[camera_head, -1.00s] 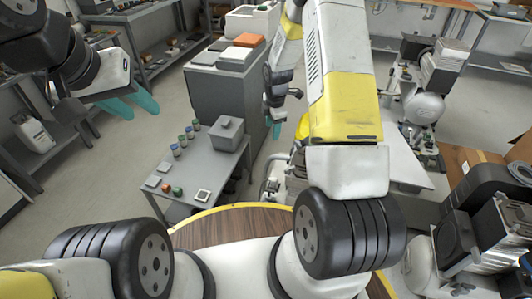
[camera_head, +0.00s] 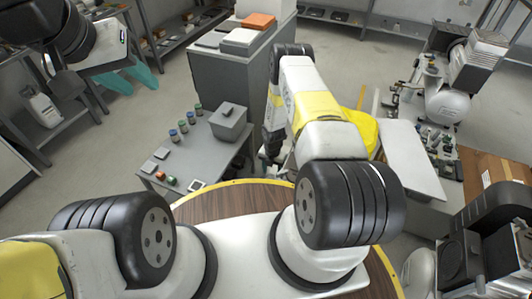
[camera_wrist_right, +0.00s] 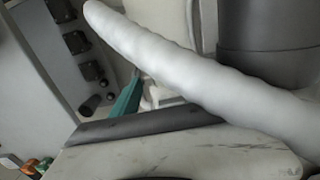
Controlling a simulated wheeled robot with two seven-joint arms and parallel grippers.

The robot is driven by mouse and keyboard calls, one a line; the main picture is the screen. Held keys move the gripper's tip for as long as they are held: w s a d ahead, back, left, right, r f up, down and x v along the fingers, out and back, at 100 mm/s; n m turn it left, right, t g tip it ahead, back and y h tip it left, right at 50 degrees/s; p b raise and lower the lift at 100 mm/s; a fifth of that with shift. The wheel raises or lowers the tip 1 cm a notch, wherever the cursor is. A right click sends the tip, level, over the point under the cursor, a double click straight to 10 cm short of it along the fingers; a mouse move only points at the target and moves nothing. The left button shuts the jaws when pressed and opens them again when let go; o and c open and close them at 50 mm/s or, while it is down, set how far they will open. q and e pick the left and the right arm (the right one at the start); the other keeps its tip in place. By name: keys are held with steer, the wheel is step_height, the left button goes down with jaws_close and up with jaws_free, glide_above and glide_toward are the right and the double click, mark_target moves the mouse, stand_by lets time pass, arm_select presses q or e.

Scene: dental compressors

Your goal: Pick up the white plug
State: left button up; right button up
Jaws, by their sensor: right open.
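I cannot make out a white plug in either view. My left gripper (camera_head: 128,78) is at the upper left of the head view, its two teal fingers apart and nothing between them. My right arm reaches forward in the middle of the head view, its dark wrist end (camera_head: 273,140) low beside the small grey table; its fingertips are hidden there. In the right wrist view one teal finger of the open right gripper (camera_wrist_right: 126,103) shows, partly behind a pale ribbed hose-like thing (camera_wrist_right: 205,75) that crosses the picture close to the camera.
Compressor equipment (camera_head: 445,100) stands at right. In the wrist view a grey panel (camera_wrist_right: 50,50) has dark fittings.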

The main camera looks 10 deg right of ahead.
mark_target(272, 176)
steer(key=f, duration=0.4)
steer(key=shift+s, duration=0.3)
jaws_close()
